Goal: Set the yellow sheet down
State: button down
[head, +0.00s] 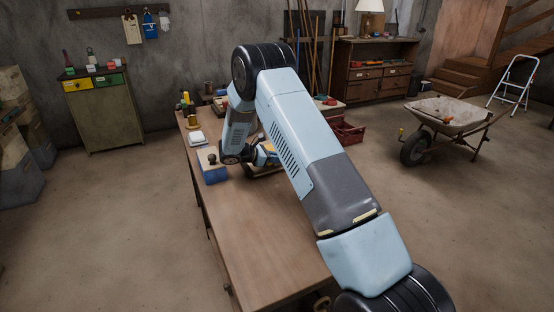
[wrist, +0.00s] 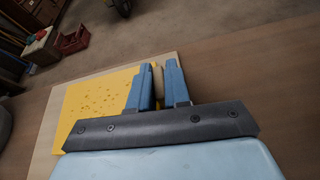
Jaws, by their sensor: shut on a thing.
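The yellow sheet (wrist: 95,100), flat and dotted with small dark marks, shows left of and beneath my fingers in the wrist view. My gripper (wrist: 160,70) has its two blue fingers near the right edge of the sheet, closed about a narrow tan piece (wrist: 158,82) that seems to belong to the sheet. A paler board (wrist: 42,150) shows around the sheet; I cannot tell whether they touch. In the head view my gripper (head: 266,154) is low over the workbench (head: 255,225), mostly hidden by my arm.
A blue block with a dark knob (head: 213,170) stands left of my gripper, with a white item (head: 197,138) behind it. Small objects crowd the bench's far end; the near part is clear. A red crate (head: 347,132) and a wheelbarrow (head: 446,116) stand to the right.

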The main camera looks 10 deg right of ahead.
jog(key=shift+f, duration=0.15)
jog(key=c, duration=1.1)
grip_release()
